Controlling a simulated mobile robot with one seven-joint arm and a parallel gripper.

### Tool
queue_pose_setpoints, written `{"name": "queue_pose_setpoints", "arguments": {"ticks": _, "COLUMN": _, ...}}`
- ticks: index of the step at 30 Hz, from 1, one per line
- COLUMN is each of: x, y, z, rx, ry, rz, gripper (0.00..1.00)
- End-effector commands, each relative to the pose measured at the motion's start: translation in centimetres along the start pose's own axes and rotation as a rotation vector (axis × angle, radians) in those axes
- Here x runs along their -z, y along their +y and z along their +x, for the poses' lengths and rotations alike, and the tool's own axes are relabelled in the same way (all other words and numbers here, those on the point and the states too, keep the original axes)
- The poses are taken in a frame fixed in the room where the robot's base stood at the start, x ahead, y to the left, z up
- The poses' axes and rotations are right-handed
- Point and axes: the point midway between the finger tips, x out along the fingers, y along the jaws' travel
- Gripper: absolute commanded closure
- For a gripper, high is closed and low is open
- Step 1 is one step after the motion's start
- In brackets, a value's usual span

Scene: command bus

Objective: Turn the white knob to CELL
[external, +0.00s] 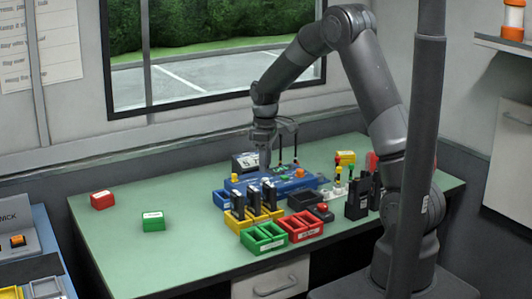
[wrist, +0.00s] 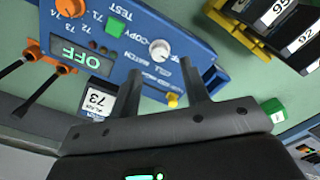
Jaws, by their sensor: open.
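The white knob (wrist: 160,50) is on the top face of a blue panel box (wrist: 125,62), which also shows in the external view (external: 282,190). Small white lettering is printed beside the knob; I cannot tell where the knob points. In the external view I cannot make out the knob. My gripper (wrist: 161,68) is open and empty, with its fingers apart and their tips close to the knob, one toward each side in the wrist view. In the external view my gripper (external: 265,163) hangs over the box. I cannot tell whether it touches the knob.
The box also has an orange knob (wrist: 66,8), a green button (wrist: 111,28) and a display reading OFF (wrist: 78,56). A yellow tray (external: 262,213), a green tray (external: 263,238) and a red tray (external: 301,227) stand in front. The table's left side is mostly clear.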

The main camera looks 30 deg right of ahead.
Motion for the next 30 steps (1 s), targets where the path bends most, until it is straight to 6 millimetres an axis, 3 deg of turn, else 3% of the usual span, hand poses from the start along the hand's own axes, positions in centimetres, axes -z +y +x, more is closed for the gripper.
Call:
{"name": "queue_pose_setpoints", "arguments": {"ticks": 3, "x": 0.0, "y": 0.0, "z": 2.2, "rx": 0.002, "ry": -0.002, "rz": 0.0, "gripper": 0.58}}
{"name": "queue_pose_setpoints", "arguments": {"ticks": 9, "x": 0.0, "y": 0.0, "z": 4.2, "rx": 0.0, "ry": -0.001, "rz": 0.0, "gripper": 0.58}}
{"name": "queue_pose_setpoints", "arguments": {"ticks": 20, "x": 0.0, "y": 0.0, "z": 4.6, "rx": -0.001, "ry": 0.001, "rz": 0.0, "gripper": 0.58}}
{"name": "queue_pose_setpoints", "arguments": {"ticks": 30, "x": 0.0, "y": 0.0, "z": 4.6, "rx": -0.001, "ry": 0.001, "rz": 0.0, "gripper": 0.86}}
